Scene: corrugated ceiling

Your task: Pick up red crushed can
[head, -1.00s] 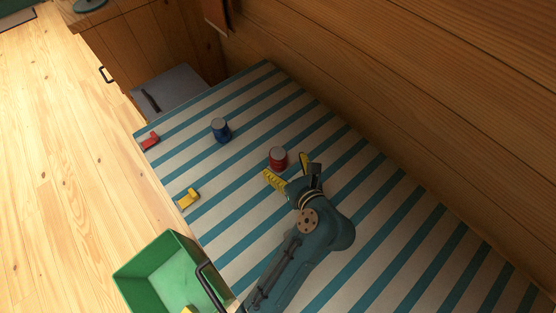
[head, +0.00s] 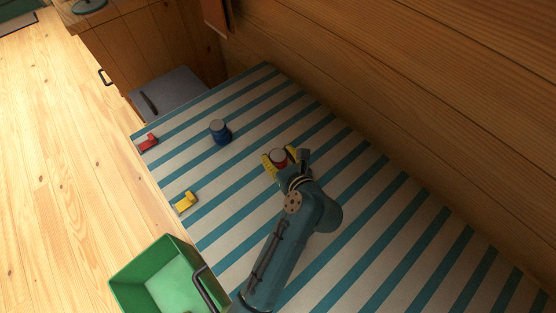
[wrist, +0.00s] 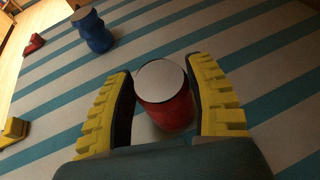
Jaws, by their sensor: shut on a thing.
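The red can (head: 278,155) has a pale top and stands upright on the striped surface. In the wrist view the red can (wrist: 168,108) sits between the yellow fingers of my gripper (wrist: 165,95). My gripper (head: 279,161) is shut on it, with a finger on each side.
A blue can (head: 220,131) stands to the left, with a red block (head: 148,143) and a yellow block (head: 185,202) near the left edge. A green bin (head: 150,269) is at the lower left. A wooden wall (head: 420,90) bounds the right.

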